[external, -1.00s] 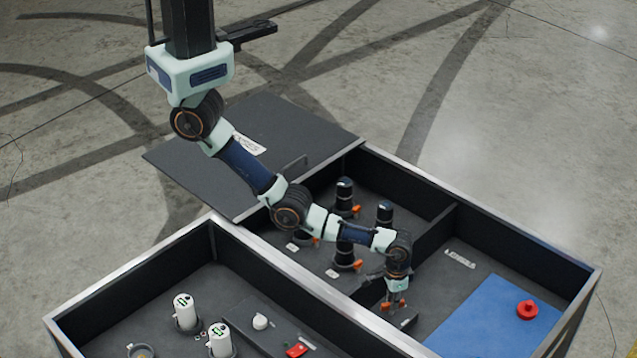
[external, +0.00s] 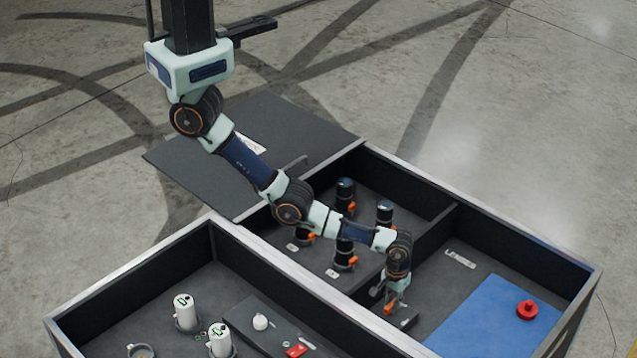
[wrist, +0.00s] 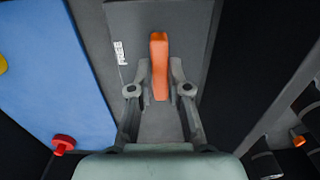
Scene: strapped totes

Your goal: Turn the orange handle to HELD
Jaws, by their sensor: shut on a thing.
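The orange handle (wrist: 159,66) is a slim bar on a grey plate (wrist: 190,18) in the wrist view. It points nearly straight up the picture. A white FREE label (wrist: 120,53) lies to its left; I see no HELD label. My gripper (wrist: 160,72) is shut on the handle, one finger on each side near its lower half. In the external view my gripper (external: 394,296) reaches down inside the dark tote, with the orange handle (external: 389,308) showing at its tip. The handle's pivot cannot be made out.
A blue mat (external: 478,325) with a red knob (external: 527,309) lies to the right in the same tote. A dark divider (external: 432,236) and several black cylinders with orange levers, one of them here (external: 345,255), stand behind my gripper. Tote walls rise around.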

